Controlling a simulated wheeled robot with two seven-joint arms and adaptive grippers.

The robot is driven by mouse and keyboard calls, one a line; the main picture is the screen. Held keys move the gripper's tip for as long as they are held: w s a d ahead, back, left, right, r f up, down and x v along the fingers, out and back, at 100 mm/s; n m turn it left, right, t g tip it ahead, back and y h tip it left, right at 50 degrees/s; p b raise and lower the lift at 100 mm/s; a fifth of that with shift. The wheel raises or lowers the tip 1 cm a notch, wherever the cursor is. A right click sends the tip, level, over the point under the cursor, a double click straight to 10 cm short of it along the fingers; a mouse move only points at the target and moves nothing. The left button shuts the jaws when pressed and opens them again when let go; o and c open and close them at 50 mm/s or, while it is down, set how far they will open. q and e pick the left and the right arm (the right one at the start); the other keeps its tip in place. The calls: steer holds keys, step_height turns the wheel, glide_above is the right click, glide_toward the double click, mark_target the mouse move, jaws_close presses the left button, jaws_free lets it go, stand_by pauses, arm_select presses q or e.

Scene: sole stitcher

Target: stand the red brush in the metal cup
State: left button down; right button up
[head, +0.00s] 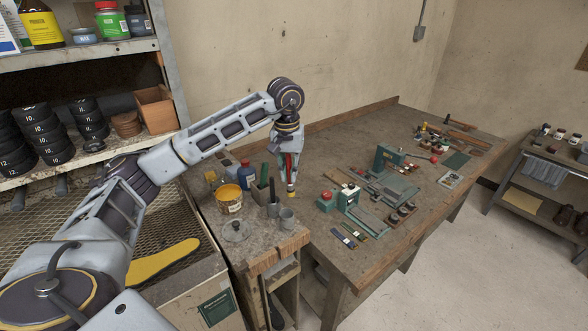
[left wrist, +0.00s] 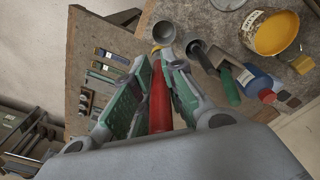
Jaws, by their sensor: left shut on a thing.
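My left gripper (head: 290,178) points down above the small workbench and is shut on the red brush (head: 288,164). The brush hangs about upright, its yellowish tip lowest. In the left wrist view the red brush (left wrist: 159,104) lies between the fingers of my left gripper (left wrist: 157,68), its tip by the cup's rim. The metal cup (head: 287,220), grey and open at the top, stands on the small bench near its right edge. The tip shows above the cup in the head view, apart from it. The metal cup (left wrist: 162,33) also shows in the wrist view. My right gripper is out of view.
A dark holder (head: 272,209) stands close left of the cup. The long workbench (head: 390,239) on the right carries green machines and small tools.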

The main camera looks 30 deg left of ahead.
arm_select(q)
steer(key=shift+s+a+m, duration=0.3)
steer(key=shift+s+m, duration=0.1)
steer(key=shift+s, duration=0.2)
steer(key=shift+w+g, duration=0.1)
steer(key=shift+g, duration=0.2)
steer(key=shift+f, duration=0.3)
